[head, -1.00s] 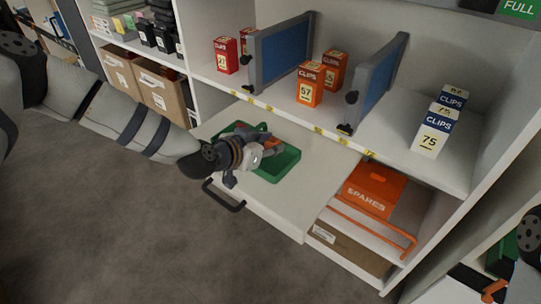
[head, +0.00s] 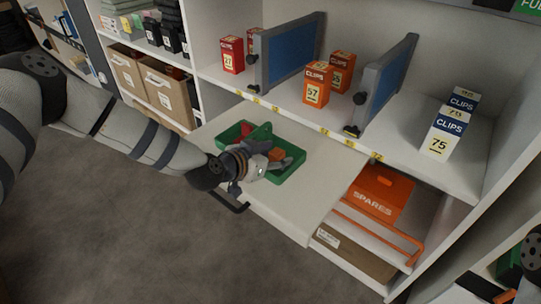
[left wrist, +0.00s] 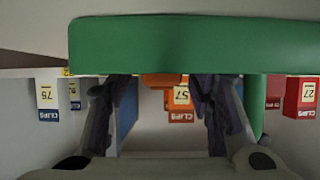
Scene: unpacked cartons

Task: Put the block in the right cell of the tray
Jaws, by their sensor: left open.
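The green tray (head: 293,172) lies on the pulled-out white board, with a raised green divider (head: 262,132) in its middle. A small orange block (head: 276,154) shows on the right side of the divider, between the fingers of my left gripper (head: 273,160). The gripper is open and reaches in low over the tray's front side. In the left wrist view, upside down, the tray wall (left wrist: 195,45) fills the top. The block (left wrist: 160,80) shows past its rim between the spread fingers. Whether the block rests on the tray floor is hidden. My right gripper is not in view.
A red item (head: 247,129) is in the tray's left cell. Orange clip boxes (head: 317,84) and blue dividers (head: 292,75) stand on the shelf behind. An orange SPARES box (head: 376,195) is at the lower right. The board right of the tray (head: 315,195) is bare.

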